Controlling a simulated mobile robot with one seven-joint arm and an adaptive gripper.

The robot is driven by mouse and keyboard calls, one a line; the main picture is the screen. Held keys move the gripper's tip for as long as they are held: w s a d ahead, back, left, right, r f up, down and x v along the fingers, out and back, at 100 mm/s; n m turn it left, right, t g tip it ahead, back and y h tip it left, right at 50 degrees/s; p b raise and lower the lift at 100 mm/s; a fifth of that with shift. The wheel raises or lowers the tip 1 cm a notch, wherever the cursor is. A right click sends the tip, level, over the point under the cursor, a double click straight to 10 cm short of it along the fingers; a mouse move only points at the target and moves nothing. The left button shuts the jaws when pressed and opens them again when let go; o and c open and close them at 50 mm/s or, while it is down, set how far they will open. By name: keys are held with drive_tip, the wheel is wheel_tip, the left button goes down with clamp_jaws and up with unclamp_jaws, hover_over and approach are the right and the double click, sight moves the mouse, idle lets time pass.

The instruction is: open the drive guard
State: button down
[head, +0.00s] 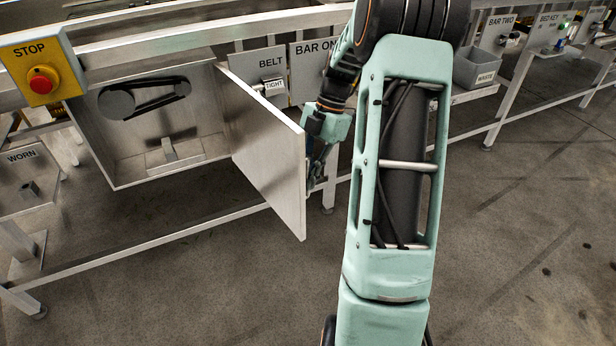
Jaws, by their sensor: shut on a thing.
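The drive guard (268,150) is a flat grey metal door, hinged at its left edge on a metal box (110,165). It stands swung open, its free edge out toward the camera. Inside the box a black belt (155,95) on pulleys shows uncovered. My gripper (314,178) is at the far face of the door, near its free right edge. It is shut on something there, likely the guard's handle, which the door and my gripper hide.
A yellow box with a red STOP button (42,80) is at the upper left. A BELT panel with a TIGHT tag (274,86) sits behind the door. A WORN tray (28,180) is at the left, a grey WASTE bin (482,72) at the right. The floor (530,220) at right is clear.

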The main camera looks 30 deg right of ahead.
drive_tip(key=c, duration=2.3)
unclamp_jaws()
drive_tip(key=v, duration=1.2)
drive_tip(key=shift+r, duration=0.1)
